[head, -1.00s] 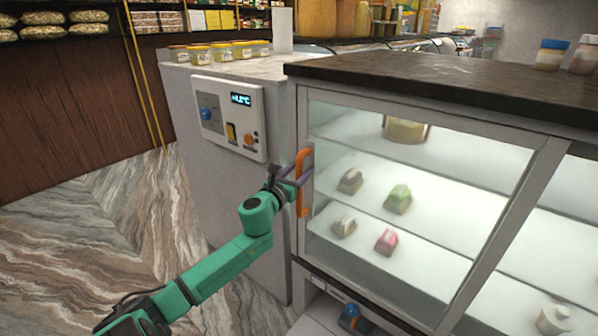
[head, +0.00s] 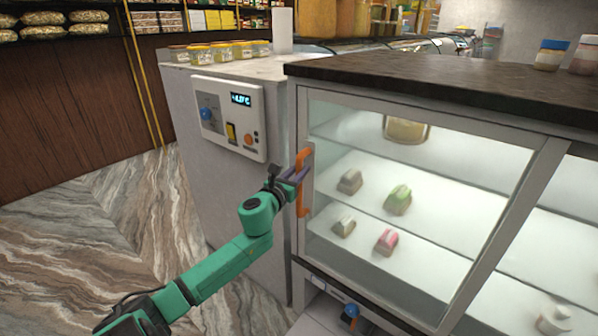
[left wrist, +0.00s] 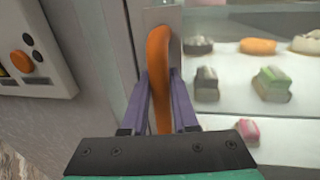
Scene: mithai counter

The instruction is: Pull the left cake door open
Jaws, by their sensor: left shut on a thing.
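The left cake door (head: 420,205) is a framed glass door on the lit display case. It looks closed in its frame. Its orange upright handle (head: 302,183) is at the door's left edge, and it also shows in the left wrist view (left wrist: 158,70). My left gripper (head: 292,177) is at the handle. In the left wrist view its two purple fingers (left wrist: 160,112) stand on either side of the handle, shut on it. My right gripper does not show as a gripper at the door; only a small blue and dark part (head: 350,314) shows low in the head view.
A control panel (head: 231,118) with a display and knobs is left of the door. Small cakes (head: 398,200) sit on the shelves behind the glass. A dark countertop (head: 440,88) overhangs the case. The marble floor (head: 90,235) at left is clear.

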